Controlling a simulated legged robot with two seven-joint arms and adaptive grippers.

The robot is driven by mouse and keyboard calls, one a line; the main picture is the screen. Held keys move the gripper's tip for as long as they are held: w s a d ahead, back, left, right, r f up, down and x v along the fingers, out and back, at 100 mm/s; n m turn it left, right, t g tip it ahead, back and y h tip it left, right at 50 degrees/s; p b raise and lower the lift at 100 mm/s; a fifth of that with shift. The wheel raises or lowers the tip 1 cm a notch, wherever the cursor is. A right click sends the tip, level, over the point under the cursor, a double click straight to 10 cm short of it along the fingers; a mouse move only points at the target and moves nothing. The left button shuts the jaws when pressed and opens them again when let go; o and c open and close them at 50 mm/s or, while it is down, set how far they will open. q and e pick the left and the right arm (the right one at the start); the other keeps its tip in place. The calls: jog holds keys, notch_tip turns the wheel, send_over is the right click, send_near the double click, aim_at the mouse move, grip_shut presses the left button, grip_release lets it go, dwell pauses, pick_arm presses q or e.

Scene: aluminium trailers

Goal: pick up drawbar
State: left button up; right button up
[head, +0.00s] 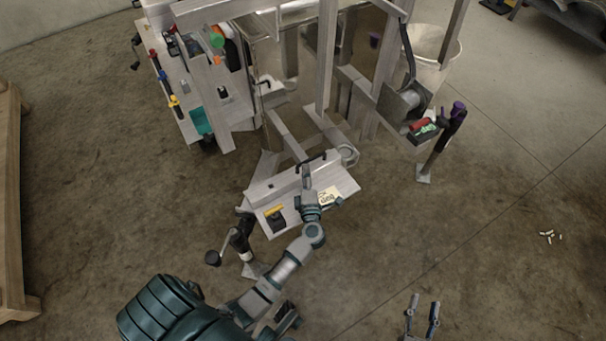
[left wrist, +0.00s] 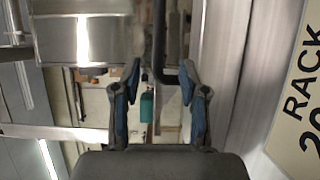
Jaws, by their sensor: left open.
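The drawbar seems to be the grey aluminium front piece (head: 345,182) of the trailer, with a black handle (head: 313,160) on its upper edge. My left gripper (head: 306,176) is over this piece, close to the handle. In the left wrist view my left gripper (left wrist: 161,78) is open, with its fingers apart. A black bent bar (left wrist: 159,45), likely the handle, shows between and beyond the fingertips; contact cannot be told. My right gripper (head: 425,302) is open and empty over the floor, well away from the drawbar.
The aluminium rack (head: 328,60) rises behind the front piece. A tool panel (head: 185,85) is at its left, and a white bucket (head: 435,50) is at its right. A jack (head: 240,245) stands left of my left arm. The floor at the right is mostly clear.

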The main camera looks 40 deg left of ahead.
aim_at(305, 161)
pick_arm(q)
jog(key=b+x, duration=0.1)
jog(key=x, duration=0.3)
jog(key=shift+a+f, duration=0.15)
jog(key=shift+f, duration=0.05)
jog(key=shift+w+a+r, duration=0.1)
jog(key=shift+w+a, duration=0.1)
jog(key=shift+w, duration=0.1)
jog(key=shift+d+r, duration=0.1)
jog(key=shift+r, duration=0.05)
pick_arm(e)
notch_tip(305, 161, up, 3)
jog(key=t, duration=0.2)
jog(key=shift+s+a+r+t+y, duration=0.1)
jog(key=shift+a+r+t+y, duration=0.1)
jog(key=shift+t+y, duration=0.15)
pick_arm(q)
grip_shut()
pick_arm(e)
jog(key=shift+f, duration=0.1)
